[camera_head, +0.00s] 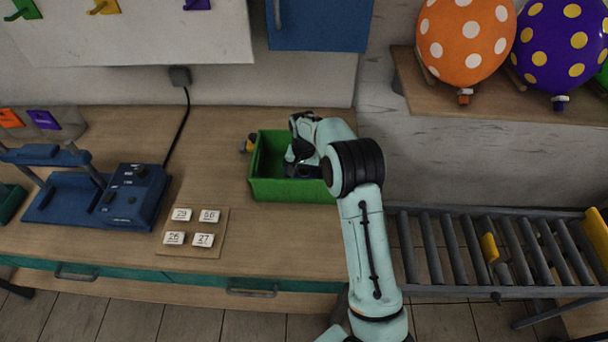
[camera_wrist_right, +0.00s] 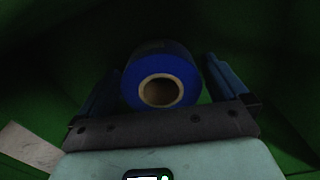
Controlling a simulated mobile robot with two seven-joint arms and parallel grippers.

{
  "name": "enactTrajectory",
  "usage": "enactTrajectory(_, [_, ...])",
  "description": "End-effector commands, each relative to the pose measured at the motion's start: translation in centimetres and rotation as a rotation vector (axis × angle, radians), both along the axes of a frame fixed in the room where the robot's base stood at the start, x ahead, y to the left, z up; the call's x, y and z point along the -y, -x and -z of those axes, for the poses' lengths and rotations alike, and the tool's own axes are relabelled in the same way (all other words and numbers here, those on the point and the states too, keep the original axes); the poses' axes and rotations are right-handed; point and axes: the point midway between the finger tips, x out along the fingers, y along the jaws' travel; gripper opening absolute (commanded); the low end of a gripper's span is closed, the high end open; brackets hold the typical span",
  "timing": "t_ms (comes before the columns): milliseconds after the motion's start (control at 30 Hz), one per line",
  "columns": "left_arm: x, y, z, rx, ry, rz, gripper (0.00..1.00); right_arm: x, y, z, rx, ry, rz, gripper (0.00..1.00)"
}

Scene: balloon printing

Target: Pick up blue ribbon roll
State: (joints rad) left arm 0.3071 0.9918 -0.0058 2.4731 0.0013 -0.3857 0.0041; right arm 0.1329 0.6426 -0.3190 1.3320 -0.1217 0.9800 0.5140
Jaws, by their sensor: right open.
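The blue ribbon roll (camera_wrist_right: 184,80) shows in the right wrist view, with its tan core facing the camera. It lies inside the green bin (camera_head: 300,190) on the table. My right gripper (camera_head: 293,160) reaches down into the bin. In the right wrist view its two fingers (camera_wrist_right: 162,88) are open, one on each side of the roll, and a dark gap shows at least on the left side. I cannot tell whether the right finger touches it. In the head view the arm and bin wall hide the roll. My left gripper is not in view.
A small yellow and grey item (camera_head: 249,143) stands beside the bin's left wall. A board with numbered tiles (camera_head: 205,250) and a blue machine (camera_head: 128,200) are to the left. A roller conveyor (camera_head: 470,245) is to the right. Balloons (camera_head: 463,45) sit on a shelf above it.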

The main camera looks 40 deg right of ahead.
Motion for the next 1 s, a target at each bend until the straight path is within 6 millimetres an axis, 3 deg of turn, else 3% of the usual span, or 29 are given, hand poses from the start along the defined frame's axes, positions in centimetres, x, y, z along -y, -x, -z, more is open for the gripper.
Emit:
enactTrajectory(167, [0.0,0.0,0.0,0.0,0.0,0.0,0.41,0.0,0.0,0.0,0.0,0.0,0.0,0.97])
enactTrajectory(300, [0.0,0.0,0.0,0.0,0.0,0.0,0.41,0.0,0.0,0.0,0.0,0.0,0.0,0.56])
enactTrajectory(733, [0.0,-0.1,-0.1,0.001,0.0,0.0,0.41,0.0,-0.1,-0.9,0.003,0.001,-0.001,0.56])
enactTrajectory(867, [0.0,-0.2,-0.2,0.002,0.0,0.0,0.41,0.0,-0.2,-2.6,0.006,0.002,-0.001,0.56])
enactTrajectory(1000, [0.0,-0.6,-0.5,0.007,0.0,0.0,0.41,0.0,-0.2,-5.9,0.008,0.002,0.0,0.56])
